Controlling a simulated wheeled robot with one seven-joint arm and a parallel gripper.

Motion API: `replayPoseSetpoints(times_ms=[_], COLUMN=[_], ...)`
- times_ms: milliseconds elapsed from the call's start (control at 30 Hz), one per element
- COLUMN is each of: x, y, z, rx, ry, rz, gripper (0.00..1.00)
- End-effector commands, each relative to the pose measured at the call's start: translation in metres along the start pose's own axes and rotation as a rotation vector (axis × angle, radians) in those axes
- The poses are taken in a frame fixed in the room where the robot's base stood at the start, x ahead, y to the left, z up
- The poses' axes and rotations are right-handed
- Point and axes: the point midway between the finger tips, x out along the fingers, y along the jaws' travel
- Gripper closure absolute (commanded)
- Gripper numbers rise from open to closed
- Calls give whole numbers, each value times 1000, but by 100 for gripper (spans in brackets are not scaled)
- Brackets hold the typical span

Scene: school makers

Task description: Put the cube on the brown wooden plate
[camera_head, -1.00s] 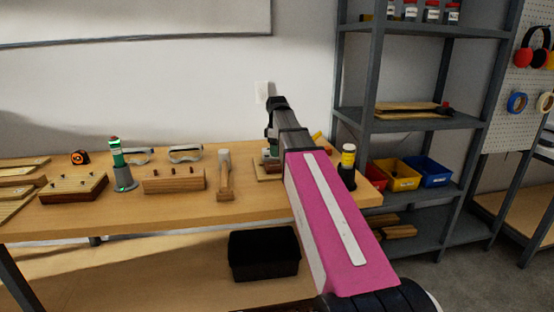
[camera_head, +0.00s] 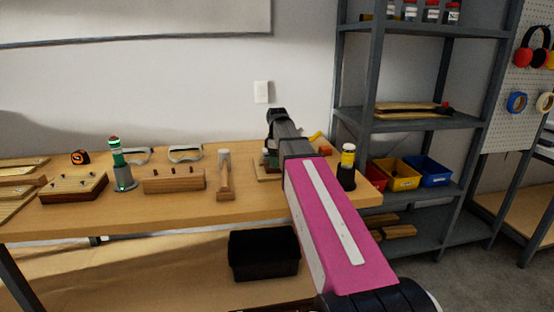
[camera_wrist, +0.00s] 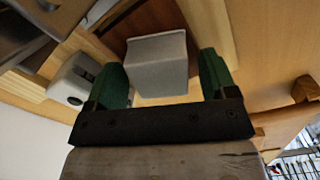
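In the wrist view the grey cube (camera_wrist: 158,68) sits between the two green fingers of my gripper (camera_wrist: 165,72). The left finger looks close against it, and a narrow gap shows by the right finger. A dark brown wooden surface (camera_wrist: 110,30), probably the brown wooden plate, lies behind the cube; I cannot tell whether the cube touches it. In the head view my gripper (camera_head: 271,160) is low over the right part of the workbench, beside a small wooden board (camera_head: 266,177). My arm hides much of this spot, and the cube is not clear there.
The workbench (camera_head: 250,204) holds a mallet (camera_head: 225,178), a wooden block with pegs (camera_head: 174,181), goggles (camera_head: 185,153) and a green-topped bottle (camera_head: 119,165). A yellow-topped bottle (camera_head: 347,165) stands right of my arm. A grey shelf (camera_head: 425,125) stands further right.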

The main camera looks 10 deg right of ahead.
Motion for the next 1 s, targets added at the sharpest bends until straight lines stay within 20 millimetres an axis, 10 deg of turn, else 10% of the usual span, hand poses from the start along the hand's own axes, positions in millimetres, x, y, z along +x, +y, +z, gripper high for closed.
replayPoseSetpoints(times_ms=[367,1000], x=[-9,-110], y=[0,1], z=[0,0], rx=[0,0], ry=[1,1], rz=[2,2], gripper=[22,22])
